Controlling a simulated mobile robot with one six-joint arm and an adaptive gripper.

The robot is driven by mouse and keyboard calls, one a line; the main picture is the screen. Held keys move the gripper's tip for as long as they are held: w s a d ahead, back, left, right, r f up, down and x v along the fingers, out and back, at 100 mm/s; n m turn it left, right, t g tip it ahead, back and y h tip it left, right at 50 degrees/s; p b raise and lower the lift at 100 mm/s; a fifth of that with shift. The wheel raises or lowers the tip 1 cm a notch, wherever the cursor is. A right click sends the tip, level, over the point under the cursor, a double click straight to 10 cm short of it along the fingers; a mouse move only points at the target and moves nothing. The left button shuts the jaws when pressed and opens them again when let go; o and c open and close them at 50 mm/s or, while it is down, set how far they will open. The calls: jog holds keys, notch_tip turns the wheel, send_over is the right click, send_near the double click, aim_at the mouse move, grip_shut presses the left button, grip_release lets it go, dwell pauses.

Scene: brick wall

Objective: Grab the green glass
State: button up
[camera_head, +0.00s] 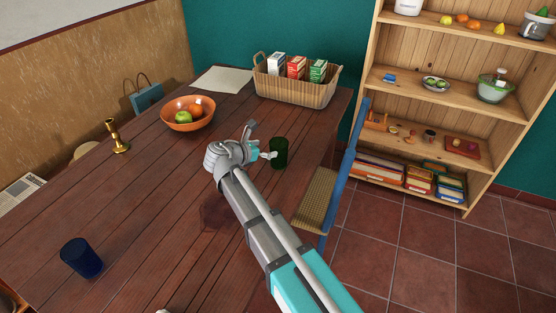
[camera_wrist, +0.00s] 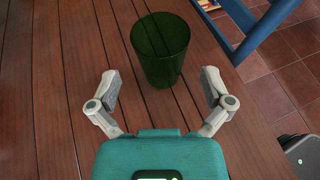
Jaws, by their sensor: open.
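The green glass (camera_head: 279,152) is dark green and stands upright on the wooden table (camera_head: 140,225), near its right edge. In the wrist view the green glass (camera_wrist: 160,50) is just ahead of my gripper (camera_wrist: 160,85), roughly centred between the two fingers. My gripper (camera_head: 259,140) is open and empty, its fingers spread wider than the glass. In the wrist view the glass appears just beyond the fingertips, with no contact visible. In the head view my gripper is left of the glass and partly hidden by my wrist.
A dark blue glass (camera_head: 81,258) stands at the table's front left. An orange fruit bowl (camera_head: 188,114), a brass candlestick (camera_head: 117,136) and a basket of boxes (camera_head: 297,88) are farther back. A blue chair (camera_head: 340,175) stands against the right edge, close to the green glass.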

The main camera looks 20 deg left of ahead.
aim_at(284, 143)
jog(key=shift+w+d+f, duration=0.25)
jog(key=shift+w+d, duration=0.05)
jog(key=shift+w, duration=0.3)
jog(key=shift+b+x, duration=1.05)
jog(key=shift+x, duration=1.55)
jog(key=c, duration=1)
jog(key=shift+r, duration=0.25)
